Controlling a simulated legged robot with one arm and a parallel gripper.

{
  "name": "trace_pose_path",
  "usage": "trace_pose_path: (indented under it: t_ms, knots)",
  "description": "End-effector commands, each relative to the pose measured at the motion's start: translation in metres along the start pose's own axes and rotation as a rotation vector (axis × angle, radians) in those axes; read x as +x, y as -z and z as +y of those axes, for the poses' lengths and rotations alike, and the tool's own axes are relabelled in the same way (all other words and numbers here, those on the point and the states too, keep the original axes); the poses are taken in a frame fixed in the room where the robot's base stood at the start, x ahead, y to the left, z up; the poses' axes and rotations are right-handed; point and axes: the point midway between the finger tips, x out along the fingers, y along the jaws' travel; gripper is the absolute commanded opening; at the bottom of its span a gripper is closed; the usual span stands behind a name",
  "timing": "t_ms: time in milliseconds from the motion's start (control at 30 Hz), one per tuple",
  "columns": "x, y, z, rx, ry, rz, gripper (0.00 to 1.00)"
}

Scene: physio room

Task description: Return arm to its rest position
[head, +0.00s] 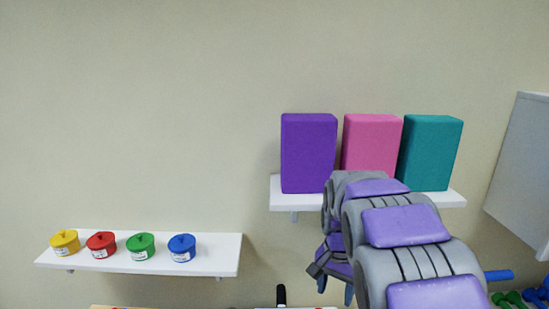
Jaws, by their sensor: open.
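My grey and purple arm (405,225) reaches up from the lower right of the head view and bends down at its far end. My gripper (335,288) hangs at that end, left of the nearer arm links, with its fingertips pointing down. It is open, and I see nothing between its fingers. It is partly hidden by the arm. It is below the right-hand shelf (283,203) in the picture and touches nothing that I can make out.
Purple (309,153), pink (371,142) and teal (431,152) blocks stand on the right-hand shelf. A lower left shelf (215,262) holds yellow, red, green and blue lidded pots. A pale panel (522,180) is at right. Blue and green items (515,299) lie lower right.

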Motion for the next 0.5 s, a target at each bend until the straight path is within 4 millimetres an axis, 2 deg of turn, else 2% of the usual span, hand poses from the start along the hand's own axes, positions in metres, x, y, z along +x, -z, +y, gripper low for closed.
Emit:
trace_pose_path:
  t_ms: [33,233,500]
  knots:
    - [0.001,-0.014,0.011,-0.025,-0.002,-0.001,0.60]
    - [0.007,-0.069,0.053,-0.142,-0.014,-0.024,0.60]
    - [0.032,-0.149,0.109,-0.318,-0.023,-0.067,0.60]
